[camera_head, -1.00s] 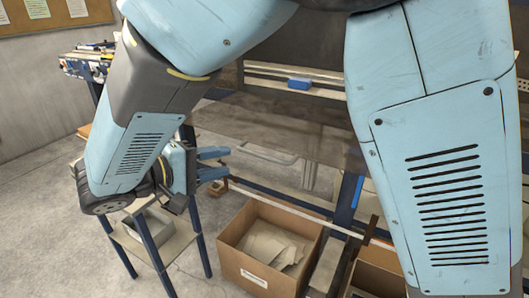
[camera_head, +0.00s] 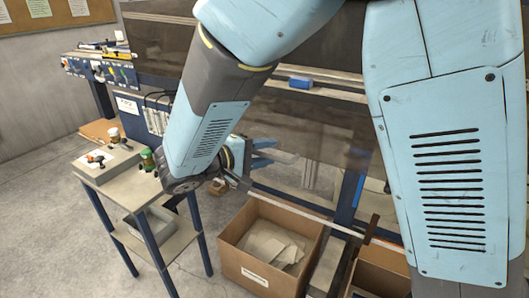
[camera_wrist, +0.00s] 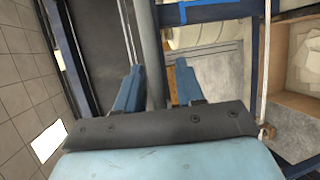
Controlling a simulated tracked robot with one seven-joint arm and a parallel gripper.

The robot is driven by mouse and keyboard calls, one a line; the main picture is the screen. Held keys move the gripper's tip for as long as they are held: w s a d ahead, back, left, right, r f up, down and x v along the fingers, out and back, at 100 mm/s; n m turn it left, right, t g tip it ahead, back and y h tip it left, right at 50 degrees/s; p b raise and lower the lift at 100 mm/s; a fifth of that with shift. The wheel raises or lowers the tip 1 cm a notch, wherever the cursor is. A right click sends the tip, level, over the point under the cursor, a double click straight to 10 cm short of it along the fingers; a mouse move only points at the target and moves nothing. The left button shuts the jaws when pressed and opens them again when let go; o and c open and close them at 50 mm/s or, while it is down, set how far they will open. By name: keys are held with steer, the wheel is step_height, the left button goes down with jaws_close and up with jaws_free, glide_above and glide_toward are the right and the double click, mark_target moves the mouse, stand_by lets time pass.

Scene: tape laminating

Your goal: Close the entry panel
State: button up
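The entry panel (camera_head: 325,132) is a dark, see-through sheet on the front of the machine, right of my gripper in the head view. It looks tilted, but its exact angle is hard to tell. My gripper (camera_head: 268,152) is at the panel's left end, with its blue fingers pointing right. Whether they touch the panel cannot be told. In the wrist view my gripper (camera_wrist: 158,86) has its fingers apart. A grey bar shows between them, and I cannot tell whether it belongs to the panel. My forearm hides part of the machine left of the panel.
A carton with papers (camera_head: 228,257) stands on the floor below, with another box (camera_head: 385,268) to its right. A small table (camera_head: 160,215) with tools and jars stands at the left. A pale rail (camera_head: 300,208) crosses in front. A blue block (camera_head: 300,82) lies above the panel.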

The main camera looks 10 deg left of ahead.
jaws_close()
steer(key=shift+s, duration=0.1)
steer(key=shift+f, duration=0.1)
stand_by(0.3)
